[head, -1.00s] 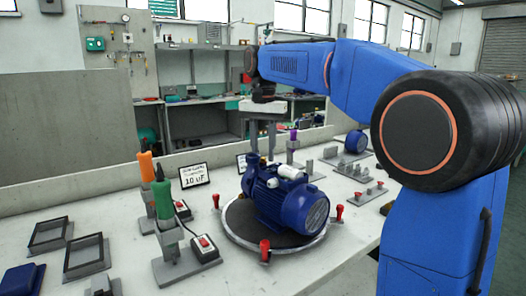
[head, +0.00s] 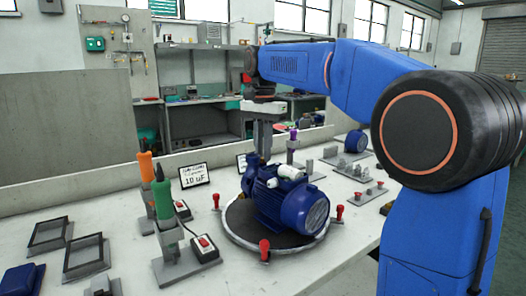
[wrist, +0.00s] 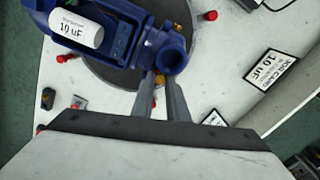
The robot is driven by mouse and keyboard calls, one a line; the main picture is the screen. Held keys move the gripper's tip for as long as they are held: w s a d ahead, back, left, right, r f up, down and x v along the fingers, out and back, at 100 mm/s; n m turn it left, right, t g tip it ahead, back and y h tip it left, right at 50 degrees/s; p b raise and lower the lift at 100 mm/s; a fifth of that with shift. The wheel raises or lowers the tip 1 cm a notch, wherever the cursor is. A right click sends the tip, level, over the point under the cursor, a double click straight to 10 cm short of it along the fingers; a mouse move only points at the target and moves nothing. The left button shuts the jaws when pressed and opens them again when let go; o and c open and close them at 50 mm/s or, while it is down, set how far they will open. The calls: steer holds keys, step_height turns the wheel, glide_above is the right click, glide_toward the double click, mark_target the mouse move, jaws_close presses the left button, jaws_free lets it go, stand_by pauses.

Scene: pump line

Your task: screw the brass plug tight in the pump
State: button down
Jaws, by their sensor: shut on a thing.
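The blue pump (head: 290,207) lies on the round dark turntable (head: 236,222) in the middle of the bench. In the wrist view its blue body (wrist: 122,30) and round open port (wrist: 172,58) show from above. My gripper (head: 264,158) points straight down at the pump's far end. In the wrist view my gripper (wrist: 160,84) is shut on the brass plug (wrist: 159,79), close beside the port. Only a little of the plug shows between the fingers; its seat and thread are hidden. A second brass fitting (wrist: 177,27) shows on the pump's other side.
Several red clamps (head: 265,247) stand around the turntable. Green (head: 163,197) and orange (head: 146,168) handled tools stand at left, with a red-buttoned switch box (head: 204,246). A 10 uF card (head: 194,176) stands behind. Empty trays (head: 86,255) lie front left.

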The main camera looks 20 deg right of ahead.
steer(key=shift+m, duration=0.6)
steer(key=c, duration=1.4)
jaws_free()
steer(key=shift+r, duration=3.05)
step_height(320, 180, up, 7)
steer(key=shift+r, duration=0.2)
